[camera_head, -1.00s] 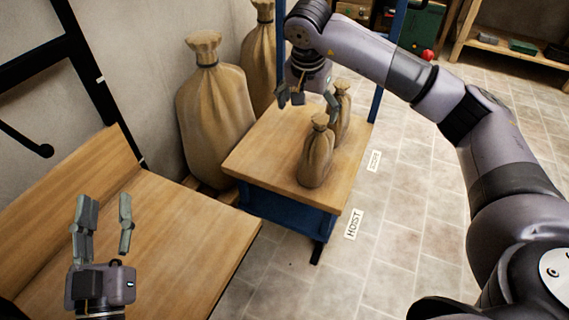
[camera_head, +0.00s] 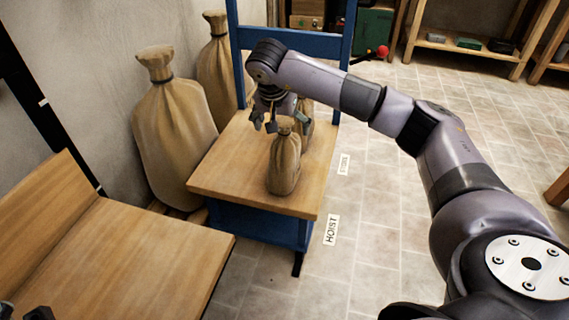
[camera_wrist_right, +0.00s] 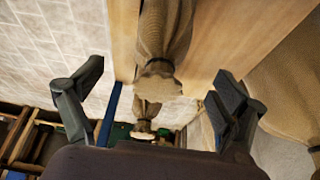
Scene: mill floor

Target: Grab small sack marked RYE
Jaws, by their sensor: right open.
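Two small tan sacks stand upright on the wooden top of the blue hoist (camera_head: 215,180). The front small sack (camera_head: 285,168) is in plain view; the rear small sack (camera_head: 306,112) is partly hidden behind it and my arm. I can read no RYE mark on either. My right gripper (camera_head: 265,122) is open and empty, just behind and left of the front sack's neck. In the right wrist view the front sack (camera_wrist_right: 165,35) and rear sack (camera_wrist_right: 147,112) show between the spread fingers (camera_wrist_right: 158,78). My left gripper (camera_head: 22,312) shows only fingertips, set apart, at the bottom left corner.
Two large sacks (camera_head: 172,130) (camera_head: 218,65) stand by the wall, left of the hoist. A wooden bench (camera_head: 130,250) is at the lower left. Blue posts (camera_head: 345,40) rise at the hoist's back. A shelf (camera_head: 465,45) stands far right. Tiled floor (camera_head: 385,220) is clear.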

